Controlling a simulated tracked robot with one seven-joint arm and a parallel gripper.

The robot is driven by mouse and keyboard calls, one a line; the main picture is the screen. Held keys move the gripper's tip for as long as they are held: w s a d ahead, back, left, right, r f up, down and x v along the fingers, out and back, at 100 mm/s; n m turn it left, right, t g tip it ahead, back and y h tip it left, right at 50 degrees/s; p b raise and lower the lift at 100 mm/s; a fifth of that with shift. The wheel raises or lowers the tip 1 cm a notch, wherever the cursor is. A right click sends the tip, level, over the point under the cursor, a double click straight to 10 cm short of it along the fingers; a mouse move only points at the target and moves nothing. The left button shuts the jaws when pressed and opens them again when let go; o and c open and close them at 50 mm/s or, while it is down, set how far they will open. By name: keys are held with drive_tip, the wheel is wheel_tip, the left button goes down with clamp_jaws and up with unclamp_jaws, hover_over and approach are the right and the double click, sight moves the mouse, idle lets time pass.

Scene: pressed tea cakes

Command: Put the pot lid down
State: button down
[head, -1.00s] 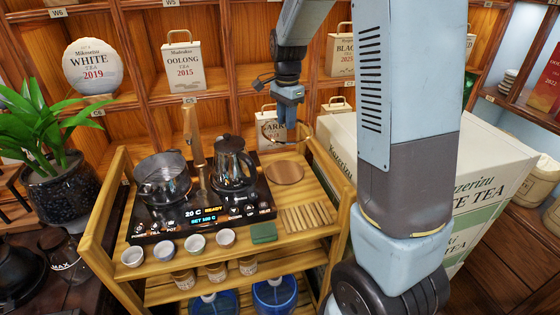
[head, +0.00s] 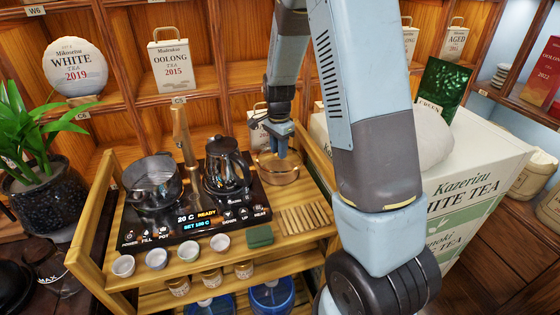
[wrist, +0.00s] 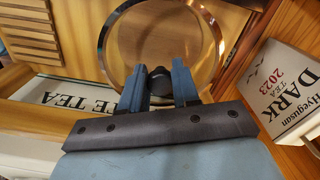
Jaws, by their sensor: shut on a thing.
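The pot lid (head: 265,171) is clear glass with a coppery metal rim. My gripper (head: 283,153) points down and is shut on its dark knob. In the wrist view the knob (wrist: 159,84) sits between the two blue fingers of my gripper (wrist: 158,80), with the glass and rim (wrist: 104,52) beyond. I cannot tell whether the two touch. The open steel pot (head: 152,184) stands on the black heating unit at left.
A black kettle (head: 228,168) stands just left of the lid on the heating unit (head: 190,226). A slatted wooden rest (head: 303,218) and green block (head: 260,236) lie in front. The cart's side rail (head: 314,150) and large tea boxes (head: 468,190) are at right.

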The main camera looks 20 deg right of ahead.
sight(278, 160)
drive_tip(key=shift+f, duration=2.6)
drive_tip(key=c, duration=0.8)
unclamp_jaws()
